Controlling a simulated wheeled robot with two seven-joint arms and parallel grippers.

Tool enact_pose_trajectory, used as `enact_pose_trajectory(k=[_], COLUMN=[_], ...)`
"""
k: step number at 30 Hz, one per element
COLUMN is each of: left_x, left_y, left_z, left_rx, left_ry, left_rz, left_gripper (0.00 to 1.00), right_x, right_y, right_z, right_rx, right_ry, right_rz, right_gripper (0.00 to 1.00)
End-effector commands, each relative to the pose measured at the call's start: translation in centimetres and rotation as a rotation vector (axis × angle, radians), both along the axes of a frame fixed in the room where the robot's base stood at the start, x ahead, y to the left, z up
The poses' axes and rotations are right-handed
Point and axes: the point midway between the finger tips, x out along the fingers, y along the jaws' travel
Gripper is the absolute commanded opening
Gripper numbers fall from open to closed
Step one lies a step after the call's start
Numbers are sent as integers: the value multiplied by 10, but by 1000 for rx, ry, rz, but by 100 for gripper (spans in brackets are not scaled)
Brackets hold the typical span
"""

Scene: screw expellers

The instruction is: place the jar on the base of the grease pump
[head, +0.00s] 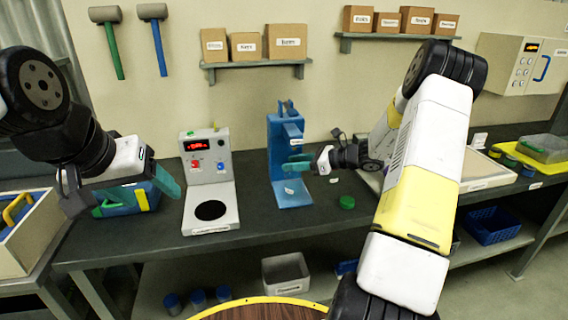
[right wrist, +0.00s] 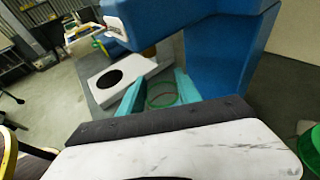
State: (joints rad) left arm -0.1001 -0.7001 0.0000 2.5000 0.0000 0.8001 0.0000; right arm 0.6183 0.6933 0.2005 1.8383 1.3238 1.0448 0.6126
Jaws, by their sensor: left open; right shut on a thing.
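The blue grease pump (head: 283,140) stands on the dark workbench, with its flat base (head: 291,196) at the bottom. My right gripper (head: 298,165) is at the pump's column, above the base. In the right wrist view its teal fingers (right wrist: 155,97) are closed around a clear jar (right wrist: 162,98) with a green ring. The blue pump body shows close beside and above it. In the head view the jar is too small to make out, and whether it touches the base cannot be told. My left gripper (head: 143,190) is open and empty, left of the grey device.
A grey device (head: 208,172) with a red display and black disc stands left of the pump. A green lid (head: 347,202) lies on the bench right of the pump. A blue and yellow case (head: 146,195) is behind my left gripper. Shelves with boxes hang above.

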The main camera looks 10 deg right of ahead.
Motion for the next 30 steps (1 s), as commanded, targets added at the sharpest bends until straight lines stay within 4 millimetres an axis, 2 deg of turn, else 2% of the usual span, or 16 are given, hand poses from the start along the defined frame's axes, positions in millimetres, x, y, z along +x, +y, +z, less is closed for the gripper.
enact_pose_trajectory(k=[3, 13, 14, 17, 27, 30], left_x=[0, 0, 0, 0, 0, 0], left_y=[0, 0, 0, 0, 0, 0], left_z=[0, 0, 0, 0, 0, 0], left_rx=[0, 0, 0, 0, 0, 0], left_ry=[0, 0, 0, 0, 0, 0], left_rz=[0, 0, 0, 0, 0, 0], left_gripper=[66, 66, 66, 66, 66, 66], right_x=[0, 0, 0, 0, 0, -4], right_y=[0, 0, -1, -1, 0, -8], right_z=[-16, -18, -19, -18, -16, -14], right_rx=[2, 1, 0, 0, -1, -1], right_ry=[2, 0, 1, 0, -1, 0], right_rz=[-1, -1, -1, -1, -1, -2], right_gripper=[0, 0, 44, 62, 62, 62])
